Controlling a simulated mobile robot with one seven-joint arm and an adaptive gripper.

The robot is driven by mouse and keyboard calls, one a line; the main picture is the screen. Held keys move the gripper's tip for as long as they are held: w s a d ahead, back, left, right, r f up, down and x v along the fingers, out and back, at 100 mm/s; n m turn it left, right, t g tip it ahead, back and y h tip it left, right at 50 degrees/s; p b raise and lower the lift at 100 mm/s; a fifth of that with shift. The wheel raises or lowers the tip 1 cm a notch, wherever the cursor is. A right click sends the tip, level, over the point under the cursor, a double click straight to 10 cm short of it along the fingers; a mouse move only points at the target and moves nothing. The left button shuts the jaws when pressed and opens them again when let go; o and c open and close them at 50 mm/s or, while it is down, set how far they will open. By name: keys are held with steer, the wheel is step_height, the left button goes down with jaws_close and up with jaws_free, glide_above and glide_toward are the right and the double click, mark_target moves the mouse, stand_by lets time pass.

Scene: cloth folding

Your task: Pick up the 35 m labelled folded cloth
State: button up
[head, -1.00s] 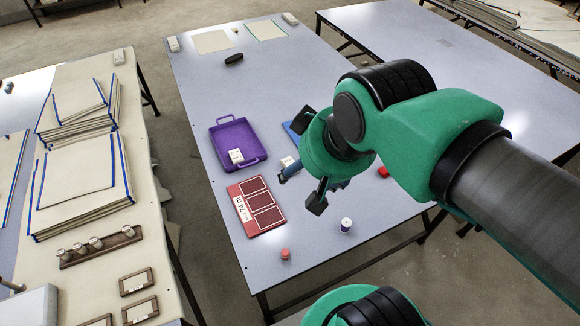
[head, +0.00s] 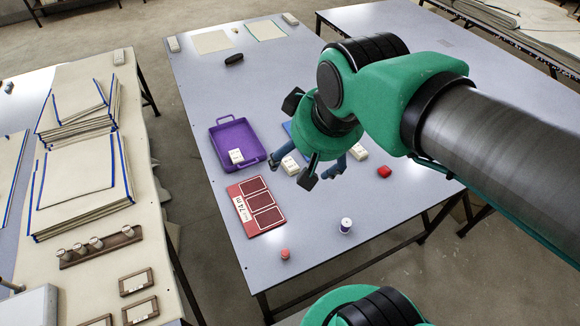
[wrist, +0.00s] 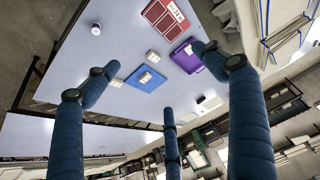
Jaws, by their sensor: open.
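Small white folded cloths with dark label marks lie on the table; the print is too small to read, so I cannot tell which is 35 m. In the head view one cloth (head: 236,156) is in the purple tray, one (head: 290,166) is beside my gripper, and one (head: 359,151) is right of it. The wrist view shows a cloth (wrist: 145,77) on the blue mat (wrist: 135,92), one (wrist: 152,56) just above that mat in the picture, and the one (wrist: 188,49) in the tray. My gripper (head: 310,166) is open and empty, its fingers spread above the table.
The purple tray (head: 257,153) has raised walls. A red board marked 74 m (head: 277,227), a spool (head: 345,225), a pink piece (head: 285,254) and a red block (head: 384,171) lie nearby. A dark object (head: 234,58) lies farther back. The table's middle back is clear.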

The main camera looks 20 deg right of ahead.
steer(key=w+d+f+g, duration=0.1)
steer(key=w+d+f, duration=0.25)
steer(key=w, duration=0.55)
steer(key=w+d+f+g, duration=0.15)
steer(key=w+f, duration=0.25)
steer(key=w, duration=0.5)
steer(key=w+d+f, duration=0.3)
steer(key=w, duration=0.7)
steer(key=w+d+f+g, duration=0.1)
steer(key=w+d+f, duration=0.2)
steer(key=f, duration=0.7)
steer(key=w+d+f, duration=0.4)
steer(key=w+f, duration=0.2)
steer(key=f, duration=0.5)
steer(key=w+d+f+n+g, duration=0.1)
steer(key=w+d+f, duration=0.2)
steer(key=f, duration=0.8)
steer(key=shift+w+d+g, duration=0.25)
steer(key=shift+w+g, duration=0.1)
steer(key=shift+w, duration=0.85)
steer(key=b, duration=0.1)
glide_above(293, 162)
step_height(293, 162, down, 8)
steer(key=shift+w+f, duration=0.1)
steer(key=shift+w, duration=0.05)
steer(key=shift+f, duration=0.1)
